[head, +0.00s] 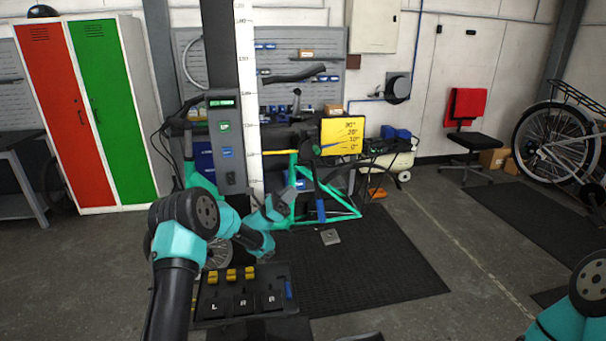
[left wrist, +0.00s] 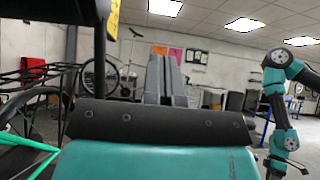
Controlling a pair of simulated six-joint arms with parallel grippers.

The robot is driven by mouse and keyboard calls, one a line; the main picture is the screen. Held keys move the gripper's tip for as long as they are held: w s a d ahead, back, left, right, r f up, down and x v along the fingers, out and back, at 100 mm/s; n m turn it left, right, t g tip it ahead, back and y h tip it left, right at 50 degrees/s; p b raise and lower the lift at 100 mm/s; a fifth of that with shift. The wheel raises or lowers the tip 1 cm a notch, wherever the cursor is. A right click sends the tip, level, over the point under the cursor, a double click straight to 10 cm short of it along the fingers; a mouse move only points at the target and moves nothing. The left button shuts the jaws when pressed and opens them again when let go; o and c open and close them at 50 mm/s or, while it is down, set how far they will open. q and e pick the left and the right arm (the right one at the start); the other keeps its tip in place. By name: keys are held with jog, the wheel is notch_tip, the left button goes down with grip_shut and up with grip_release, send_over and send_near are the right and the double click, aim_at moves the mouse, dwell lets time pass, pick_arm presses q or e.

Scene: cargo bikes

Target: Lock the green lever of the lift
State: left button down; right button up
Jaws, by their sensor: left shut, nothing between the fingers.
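The lift's tall column (head: 248,80) stands behind my left arm, with a dark control panel (head: 226,140) bearing a green and a blue label. A teal bike frame (head: 330,205) is beside it. I cannot pick out the green lever for certain. My left gripper (head: 283,197) is near the frame's lower left side, partly lost against the teal tubes. Its grey fingers (left wrist: 165,80) show together in the left wrist view, shut and empty. My right arm shows at the right of that view; its gripper (left wrist: 278,168) is small and dark at the lower edge.
A black box with yellow switches (head: 231,275) is in front, below my left arm. A yellow angle sign (head: 341,136) stands by the bike. A dark mat (head: 380,265) covers the floor. Red and green lockers (head: 85,110) are at left.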

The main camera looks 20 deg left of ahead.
pick_arm(q)
jog(key=s+a+r+x, duration=0.1)
jog(key=r+x, duration=0.1)
jog(key=x, duration=1)
jog(key=shift+a+r, duration=0.2)
jog(key=shift+r, duration=0.05)
jog(key=shift+d+r+n+t, duration=0.1)
jog(key=shift+d+n+t, duration=0.05)
jog(key=shift+n+t, duration=0.3)
